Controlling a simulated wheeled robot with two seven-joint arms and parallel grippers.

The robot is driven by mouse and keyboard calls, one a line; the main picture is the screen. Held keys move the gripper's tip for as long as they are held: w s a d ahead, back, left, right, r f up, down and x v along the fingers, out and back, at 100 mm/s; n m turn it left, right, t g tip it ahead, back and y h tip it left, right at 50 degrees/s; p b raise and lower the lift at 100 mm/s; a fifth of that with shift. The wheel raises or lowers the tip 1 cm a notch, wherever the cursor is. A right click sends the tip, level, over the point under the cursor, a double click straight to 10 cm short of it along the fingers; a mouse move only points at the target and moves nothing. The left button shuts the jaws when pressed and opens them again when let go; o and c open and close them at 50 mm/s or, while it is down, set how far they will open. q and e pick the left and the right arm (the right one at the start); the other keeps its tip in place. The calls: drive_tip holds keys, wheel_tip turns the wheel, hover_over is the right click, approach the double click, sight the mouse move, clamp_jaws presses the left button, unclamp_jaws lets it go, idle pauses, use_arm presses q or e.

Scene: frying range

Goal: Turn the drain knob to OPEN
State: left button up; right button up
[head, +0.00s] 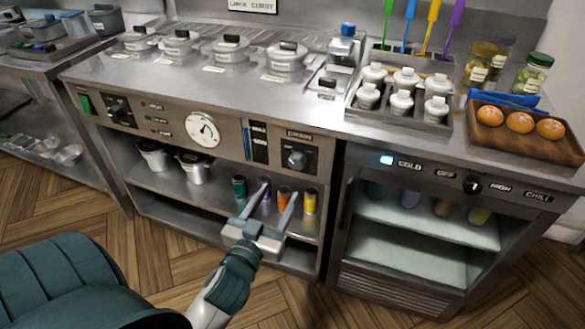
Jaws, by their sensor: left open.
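The drain knob (297,160) is a dark round knob on a square plate. It sits on the right part of the range's front panel, under a small label that is hard to read. Which way the knob points is too small to tell. My left gripper (279,192) is open and empty in the head view. It is below the knob and apart from it, in front of the lower shelf, with its two grey fingers pointing up toward the panel. My right gripper is not in view.
A round gauge (202,130) and another knob (119,111) are on the same panel. Several coloured bottles (310,201) stand on the shelf behind my gripper. A chiller (410,250) with its own knob (472,185) stands at the right.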

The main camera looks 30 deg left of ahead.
sight(295, 165)
use_arm(q)
drive_tip(key=x, duration=0.9)
drive_tip(key=shift+w+p, duration=0.2)
drive_tip(key=shift+p, duration=0.1)
drive_tip(key=shift+w+a, duration=0.1)
drive_tip(key=shift+w, duration=0.5)
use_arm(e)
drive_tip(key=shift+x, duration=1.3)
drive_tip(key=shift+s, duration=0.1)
use_arm(q)
drive_tip(key=c, duration=1.1)
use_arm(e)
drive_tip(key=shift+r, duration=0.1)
